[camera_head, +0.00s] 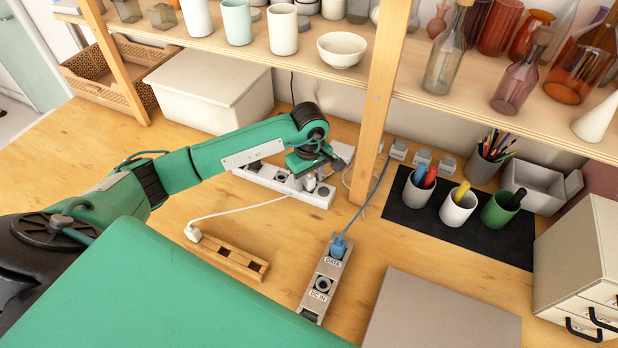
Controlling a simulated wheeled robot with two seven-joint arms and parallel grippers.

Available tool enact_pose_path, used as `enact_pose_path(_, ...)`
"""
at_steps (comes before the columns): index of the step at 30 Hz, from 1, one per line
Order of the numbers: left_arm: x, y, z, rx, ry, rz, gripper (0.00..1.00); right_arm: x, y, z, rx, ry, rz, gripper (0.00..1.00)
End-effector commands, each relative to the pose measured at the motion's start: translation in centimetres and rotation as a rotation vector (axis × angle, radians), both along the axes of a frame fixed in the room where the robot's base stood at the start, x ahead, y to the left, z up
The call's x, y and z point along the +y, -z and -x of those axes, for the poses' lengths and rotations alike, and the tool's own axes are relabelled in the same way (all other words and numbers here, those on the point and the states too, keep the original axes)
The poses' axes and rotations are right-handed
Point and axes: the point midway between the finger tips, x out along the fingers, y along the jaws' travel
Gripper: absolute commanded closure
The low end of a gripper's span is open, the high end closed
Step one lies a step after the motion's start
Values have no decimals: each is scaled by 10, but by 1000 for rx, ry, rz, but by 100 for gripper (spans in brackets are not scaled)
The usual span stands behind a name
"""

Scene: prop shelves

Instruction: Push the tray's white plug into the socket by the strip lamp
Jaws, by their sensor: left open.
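A white plug (193,232) stands at the left end of the wooden tray (228,258), its white cable running right toward the strip. The white socket strip (262,179) lies on the table below the shelf post. My left gripper (316,170) is open over the right part of this strip. A small pale piece (309,182) shows on the strip just below the fingers; I cannot tell if they touch it. The strip's lamp and the socket beside it are hidden or too small to make out. My right gripper is not in view.
A grey block (322,284) marked DATA and DC IN holds a blue plug (338,247). A shelf post (378,90) stands close right of my left gripper. Cups stand on a black mat (480,238). A grey panel (440,312) lies at front right.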

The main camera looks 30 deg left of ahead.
Motion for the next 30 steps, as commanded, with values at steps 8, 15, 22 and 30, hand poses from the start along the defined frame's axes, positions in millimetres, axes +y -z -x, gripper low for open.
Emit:
enact_pose_path(8,0,-40,-2,-7,1,0,52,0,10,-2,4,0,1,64)
enact_pose_path(15,0,-94,-2,-6,1,0,52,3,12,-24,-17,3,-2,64)
enact_pose_path(22,0,-127,-1,-2,0,0,52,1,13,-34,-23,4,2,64)
enact_pose_path(30,0,-137,0,1,0,0,52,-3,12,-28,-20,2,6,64)
